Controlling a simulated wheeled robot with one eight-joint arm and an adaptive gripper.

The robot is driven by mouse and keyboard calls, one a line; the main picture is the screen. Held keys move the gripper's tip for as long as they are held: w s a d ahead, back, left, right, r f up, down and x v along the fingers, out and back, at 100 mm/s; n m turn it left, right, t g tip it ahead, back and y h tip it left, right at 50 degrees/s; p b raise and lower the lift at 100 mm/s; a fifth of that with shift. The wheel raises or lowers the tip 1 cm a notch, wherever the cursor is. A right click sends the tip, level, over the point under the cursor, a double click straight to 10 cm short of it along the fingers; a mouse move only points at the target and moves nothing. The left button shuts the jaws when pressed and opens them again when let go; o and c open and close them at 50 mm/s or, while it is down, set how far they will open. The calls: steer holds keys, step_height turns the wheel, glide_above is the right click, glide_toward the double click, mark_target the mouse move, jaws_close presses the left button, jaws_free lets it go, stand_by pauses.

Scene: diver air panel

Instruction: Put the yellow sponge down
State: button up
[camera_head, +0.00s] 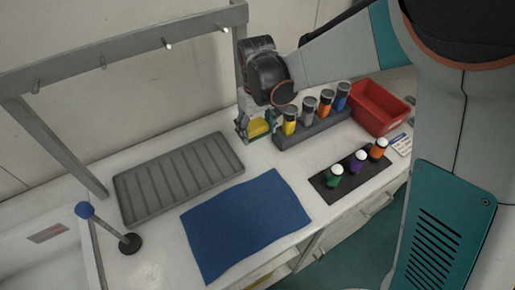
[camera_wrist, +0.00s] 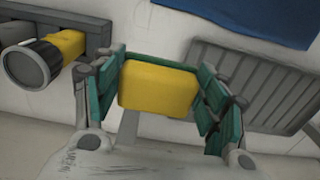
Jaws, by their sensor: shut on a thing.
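The yellow sponge (camera_wrist: 158,86) is a small block held between the green-padded fingers of my gripper (camera_wrist: 160,80) in the wrist view. In the head view my gripper (camera_head: 257,128) points down near the back of the white counter, with the yellow sponge (camera_head: 260,127) partly hidden between its fingers. It is between the grey ribbed tray and the row of bottles. I cannot tell whether the sponge touches the counter.
A grey ribbed tray (camera_head: 130,193) lies left of my gripper and a blue mat (camera_head: 245,222) in front. Several capped bottles stand in a dark rack (camera_head: 318,133) close on the right. A red bin (camera_head: 385,118) and a black holder (camera_head: 330,193) are farther right.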

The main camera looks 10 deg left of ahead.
mark_target(257, 160)
step_height(257, 160, down, 12)
steer(key=b, duration=0.2)
steer(key=shift+b, duration=0.4)
steer(key=o, duration=1)
step_height(257, 160, up, 12)
steer(key=p, duration=0.3)
steer(key=shift+r, duration=0.1)
